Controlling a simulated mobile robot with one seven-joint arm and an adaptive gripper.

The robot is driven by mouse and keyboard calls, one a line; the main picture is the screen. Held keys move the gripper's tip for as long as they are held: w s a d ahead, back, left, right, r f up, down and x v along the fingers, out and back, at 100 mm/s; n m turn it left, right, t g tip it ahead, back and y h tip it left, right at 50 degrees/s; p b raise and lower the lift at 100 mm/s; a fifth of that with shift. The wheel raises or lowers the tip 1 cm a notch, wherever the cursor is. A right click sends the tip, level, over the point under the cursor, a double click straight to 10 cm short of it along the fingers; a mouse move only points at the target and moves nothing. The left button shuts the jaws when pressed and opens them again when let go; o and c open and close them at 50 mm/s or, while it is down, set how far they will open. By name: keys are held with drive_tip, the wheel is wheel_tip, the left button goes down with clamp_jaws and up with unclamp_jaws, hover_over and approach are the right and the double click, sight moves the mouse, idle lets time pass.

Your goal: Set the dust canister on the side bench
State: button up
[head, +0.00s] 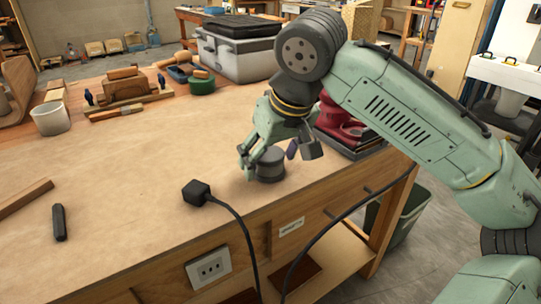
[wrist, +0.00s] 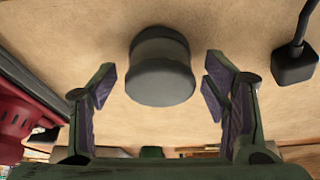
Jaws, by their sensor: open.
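The dust canister, which appears to be the dark grey round canister (head: 269,166), stands on the wooden workbench (head: 140,215) near its front edge. In the wrist view the canister (wrist: 161,70) sits ahead of and between the spread fingers. My gripper (head: 267,154) is open, low over the canister with a finger to each side. The wrist view shows gaps between the canister and both fingers of my gripper (wrist: 159,87). A white-topped bench (head: 508,73) stands at the far right; I cannot tell if it is the side bench.
A red machine (head: 343,128) sits close behind my gripper, and its red side shows in the wrist view (wrist: 30,115). A black plug (head: 196,192) with a cable lies left of the canister. A green bin (head: 405,215) stands on the floor.

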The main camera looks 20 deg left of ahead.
drive_tip(key=shift+r, duration=0.1)
drive_tip(key=v, duration=1.2)
drive_tip(key=shift+r, duration=0.1)
idle(1.0)
